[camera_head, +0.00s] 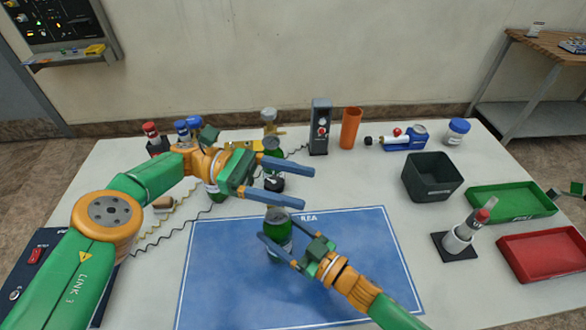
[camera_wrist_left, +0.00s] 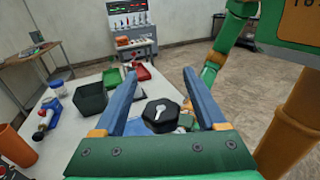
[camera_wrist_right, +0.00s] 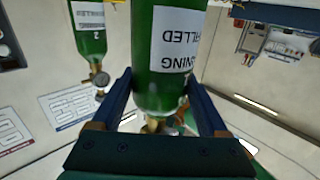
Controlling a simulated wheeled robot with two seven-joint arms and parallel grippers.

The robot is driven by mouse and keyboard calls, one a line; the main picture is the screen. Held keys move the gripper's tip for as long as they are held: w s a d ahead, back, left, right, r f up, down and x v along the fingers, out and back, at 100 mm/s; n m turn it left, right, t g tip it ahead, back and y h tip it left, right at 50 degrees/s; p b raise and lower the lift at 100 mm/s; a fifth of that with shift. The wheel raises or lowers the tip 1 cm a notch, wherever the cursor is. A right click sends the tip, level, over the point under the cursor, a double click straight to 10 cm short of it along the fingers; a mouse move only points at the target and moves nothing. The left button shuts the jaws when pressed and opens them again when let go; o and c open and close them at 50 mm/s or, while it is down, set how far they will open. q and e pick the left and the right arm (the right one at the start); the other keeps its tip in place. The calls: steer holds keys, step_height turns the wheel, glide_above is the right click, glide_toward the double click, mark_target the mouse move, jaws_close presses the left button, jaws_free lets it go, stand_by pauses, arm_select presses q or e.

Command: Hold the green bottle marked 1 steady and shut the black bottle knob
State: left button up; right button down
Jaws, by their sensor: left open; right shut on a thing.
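A green bottle (camera_head: 277,238) with a white label stands upright on the blue mat (camera_head: 352,270). My right gripper (camera_head: 303,250) is shut around it from the right. In the right wrist view the bottle (camera_wrist_right: 170,60) sits between both fingers; no number is readable on it. The black knob (camera_head: 273,184) shows just above the bottle, between the fingers of my left gripper (camera_head: 306,187), which is open. In the left wrist view the black knob (camera_wrist_left: 163,115) carries a white pointer and has a gap to each finger. The bottle's neck is hidden behind a left finger.
Another green bottle (camera_head: 273,155) with a brass fitting stands behind; its label reads 2 in the right wrist view (camera_wrist_right: 88,30). A black bin (camera_head: 432,178), a green tray (camera_head: 512,203) and a red tray (camera_head: 545,255) are on the right. The mat's right part is clear.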

arm_select(q)
step_height(320, 180, up, 9)
steer(key=shift+f, duration=0.15)
